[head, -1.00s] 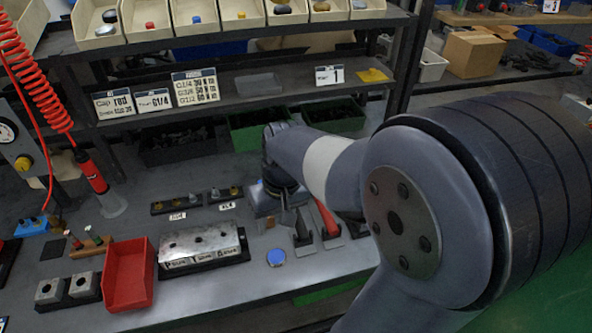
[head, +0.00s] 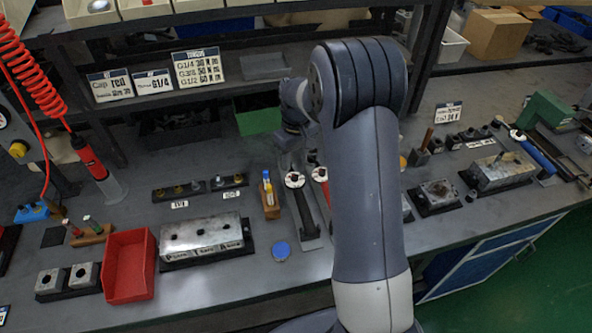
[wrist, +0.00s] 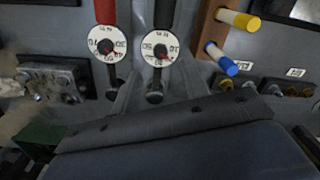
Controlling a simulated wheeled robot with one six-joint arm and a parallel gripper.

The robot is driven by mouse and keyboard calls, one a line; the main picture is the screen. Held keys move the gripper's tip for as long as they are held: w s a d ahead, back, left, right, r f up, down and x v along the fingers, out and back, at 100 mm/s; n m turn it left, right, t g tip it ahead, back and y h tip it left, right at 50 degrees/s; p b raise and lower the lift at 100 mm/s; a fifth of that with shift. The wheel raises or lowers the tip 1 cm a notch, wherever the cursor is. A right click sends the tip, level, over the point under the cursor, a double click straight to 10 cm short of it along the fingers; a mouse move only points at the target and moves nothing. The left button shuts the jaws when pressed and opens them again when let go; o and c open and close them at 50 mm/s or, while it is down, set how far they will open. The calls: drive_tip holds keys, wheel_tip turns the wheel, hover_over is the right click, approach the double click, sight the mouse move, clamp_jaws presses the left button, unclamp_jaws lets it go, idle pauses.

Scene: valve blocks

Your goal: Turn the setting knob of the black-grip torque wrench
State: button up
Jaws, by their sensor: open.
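The black-grip torque wrench (head: 305,212) lies on the bench in the head view, with a white dial (head: 294,180) at its far end. In the wrist view its dial (wrist: 160,48) shows numbers and a red mark, with the black grip running up and a dark round end (wrist: 155,96) below. The red-grip wrench lies beside it, its dial (wrist: 107,44) to the left. My gripper (head: 292,150) is at the far end of the wrenches, partly hidden by my arm. Its open fingers (wrist: 155,85) reach either side of the black-grip wrench's end; contact cannot be told.
A wooden holder (head: 270,208) with blue and yellow pieces stands just left of the wrench. A shelf (head: 225,92) stands behind. My arm hides bench to the right.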

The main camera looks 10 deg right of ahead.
sight(295, 176)
wheel_tip(295, 176, down, 6)
drive_tip(key=shift+f+p, duration=0.2)
drive_tip(key=shift+p, duration=0.2)
clamp_jaws()
idle(0.3)
